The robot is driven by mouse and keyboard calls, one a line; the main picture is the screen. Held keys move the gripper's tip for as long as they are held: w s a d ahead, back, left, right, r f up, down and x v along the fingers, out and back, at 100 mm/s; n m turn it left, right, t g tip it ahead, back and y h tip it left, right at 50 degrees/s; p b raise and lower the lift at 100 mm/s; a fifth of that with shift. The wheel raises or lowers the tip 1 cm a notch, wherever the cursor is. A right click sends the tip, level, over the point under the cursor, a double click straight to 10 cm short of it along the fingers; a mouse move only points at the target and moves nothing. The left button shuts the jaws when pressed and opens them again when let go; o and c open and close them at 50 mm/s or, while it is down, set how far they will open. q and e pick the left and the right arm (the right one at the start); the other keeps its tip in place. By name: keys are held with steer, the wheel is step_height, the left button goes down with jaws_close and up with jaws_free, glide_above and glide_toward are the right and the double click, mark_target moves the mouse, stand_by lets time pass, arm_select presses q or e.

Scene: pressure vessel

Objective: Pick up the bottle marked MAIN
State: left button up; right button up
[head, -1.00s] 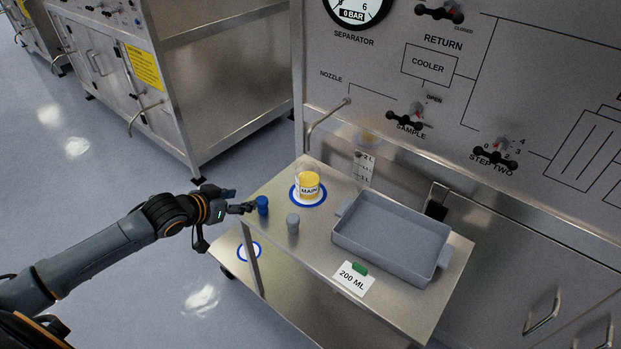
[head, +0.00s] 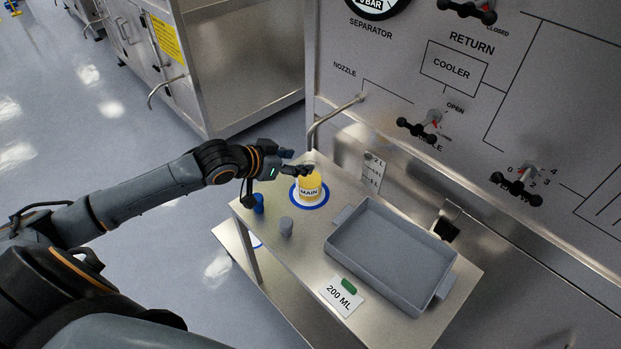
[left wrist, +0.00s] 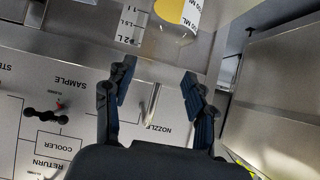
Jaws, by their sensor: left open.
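The bottle marked MAIN (head: 310,188) stands upright in the blue ring on the steel table, with yellow contents and a white label. In the left wrist view the bottle (left wrist: 177,14) shows at the top edge, partly cut off, beyond the fingertips. The left gripper's fingers (left wrist: 157,75) are spread with nothing between them but the background. I cannot tell whether a finger touches the bottle. My right gripper is not in view.
A grey tray (head: 338,244) fills the right side. A 200 ML card (head: 338,299) with a green piece lies in front. A nozzle pipe (head: 335,113) juts from the panel behind.

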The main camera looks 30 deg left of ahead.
mark_target(314, 161)
arm_select(q)
steer(key=x, duration=0.4)
steer(key=shift+w+d+f, duration=0.1)
steer(key=shift+w+f, duration=0.05)
steer(key=shift+w, duration=0.2)
steer(key=shift+w+d+f, duration=0.1)
steer(key=shift+w+f, duration=0.1)
steer(key=shift+w, duration=0.05)
steer(key=shift+w+f+p, duration=0.2)
steer(key=shift+w+p, duration=0.05)
steer(key=shift+p, duration=0.05)
steer(key=x, duration=0.3)
steer(key=shift+w+f+p, duration=0.1)
steer(key=shift+f+p, duration=0.05)
steer(key=shift+p, duration=0.2)
steer(key=shift+w+f, duration=0.35)
steer(key=shift+w, duration=0.05)
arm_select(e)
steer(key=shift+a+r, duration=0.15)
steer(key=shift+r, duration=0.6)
arm_select(q)
steer(key=shift+c, duration=0.2)
jaws_close()
